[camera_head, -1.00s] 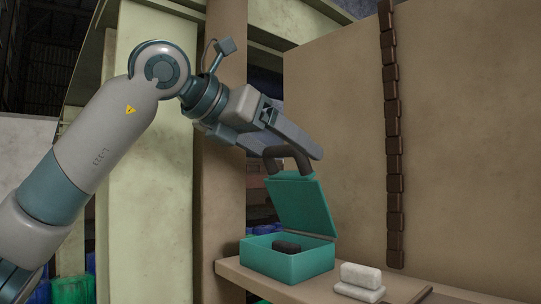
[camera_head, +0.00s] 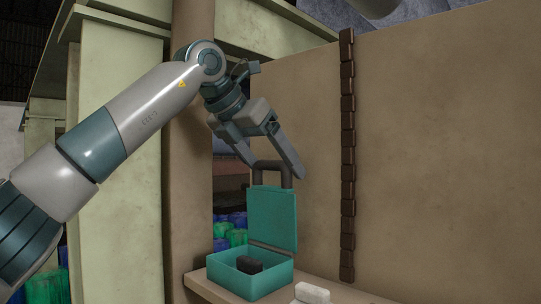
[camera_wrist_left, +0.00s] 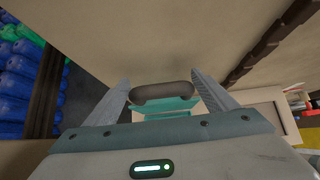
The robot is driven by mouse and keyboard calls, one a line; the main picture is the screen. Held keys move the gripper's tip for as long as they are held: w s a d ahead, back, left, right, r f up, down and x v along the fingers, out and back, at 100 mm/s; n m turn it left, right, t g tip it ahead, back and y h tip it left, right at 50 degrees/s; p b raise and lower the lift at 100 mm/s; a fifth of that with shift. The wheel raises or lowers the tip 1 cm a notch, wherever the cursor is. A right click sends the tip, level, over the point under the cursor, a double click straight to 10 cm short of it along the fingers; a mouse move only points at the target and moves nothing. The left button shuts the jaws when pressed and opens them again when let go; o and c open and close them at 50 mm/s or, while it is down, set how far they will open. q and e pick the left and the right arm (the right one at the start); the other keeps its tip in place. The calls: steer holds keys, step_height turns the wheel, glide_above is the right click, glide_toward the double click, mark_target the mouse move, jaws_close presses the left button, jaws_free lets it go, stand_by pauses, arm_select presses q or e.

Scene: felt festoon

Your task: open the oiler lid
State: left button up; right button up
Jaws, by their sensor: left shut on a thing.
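The oiler is a teal box (camera_head: 255,284) on a wooden shelf, with a dark block (camera_head: 248,264) inside. Its teal lid (camera_head: 272,218) stands open, about upright at the back edge of the box. A dark arched handle (camera_head: 286,176) tops the lid. My left gripper (camera_head: 272,167) is shut on this handle from above, one finger at each side. My right gripper is not in view.
A pale block (camera_head: 312,292) lies on the shelf (camera_head: 205,288) right of the box. A brown wall (camera_head: 430,160) stands behind, with a dark segmented strip (camera_head: 348,150) hanging down it. A brown post (camera_head: 190,200) rises at the left, close to my arm.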

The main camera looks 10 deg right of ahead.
arm_select(q)
steer(key=shift+w+d+f, duration=0.1)
steer(key=shift+d+f, duration=0.05)
steer(key=shift+f, duration=0.25)
steer(key=o, duration=1.5)
steer(key=shift+r, duration=0.25)
